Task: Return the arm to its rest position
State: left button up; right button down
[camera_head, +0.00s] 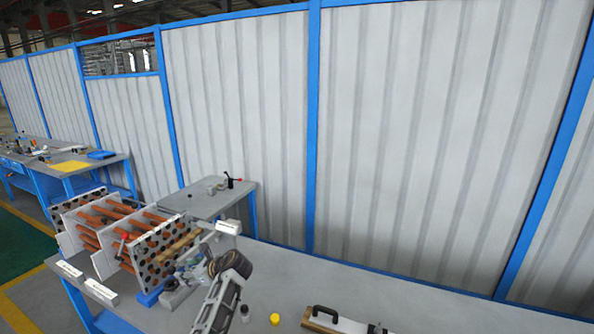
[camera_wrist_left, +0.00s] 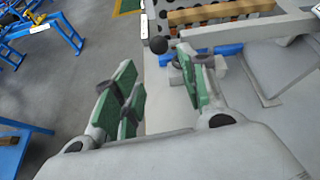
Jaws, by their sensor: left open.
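My left arm rises from the bottom of the head view, and its gripper (camera_head: 183,275) is beside the near right end of the flanged shell (camera_head: 150,262), a rack of perforated plates with copper-coloured tubes. In the left wrist view the green-padded fingers of my left gripper (camera_wrist_left: 165,88) are spread apart, with nothing between them. The perforated plate and a tan tube show at the top of that view. Whether the gripper touches the shell cannot be told from the head view. My right gripper is not in view.
The grey workbench (camera_head: 285,275) holds a yellow cap (camera_head: 274,319), a small dark-topped piece (camera_head: 244,312) and a black-handled tool (camera_head: 325,314). A small side table (camera_head: 205,203) stands behind. A blue-framed panel wall (camera_head: 400,140) closes the back. The bench's middle right is clear.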

pick_arm(q)
jog(key=s+d+f+n+h, duration=0.2)
jog(key=s+f+n+h, duration=0.1)
jog(key=s+f+n, duration=0.4)
jog(key=s+d+f+n+h, duration=0.1)
jog(key=s+f+n+h, duration=0.1)
jog(key=s+f, duration=0.5)
jog(key=s+d+r+n+h, duration=0.1)
jog(key=s+d+n+h, duration=0.15)
jog(key=s, duration=0.55)
jog(key=s+d+r+n+g+h, duration=0.15)
jog(key=s+d+n, duration=0.25)
jog(key=s, duration=0.4)
jog(key=s+d+r+n+h, duration=0.2)
jog(key=s+d+n+h, duration=0.15)
jog(key=s, duration=0.45)
notch_tip(320, 180, down, 36)
jog(key=s+g+b, duration=0.1)
jog(key=s+b, duration=0.1)
jog(key=s, duration=0.1)
jog(key=s+a+f+b, duration=0.1)
jog(key=s+a+f, duration=0.1)
jog(key=s+f, duration=0.8)
jog(key=s+a+f+g+b, duration=0.1)
jog(key=s+a+f, duration=0.1)
jog(key=s+f, duration=0.9)
jog(key=shift+s+y, duration=0.25)
jog(key=shift+y, duration=0.1)
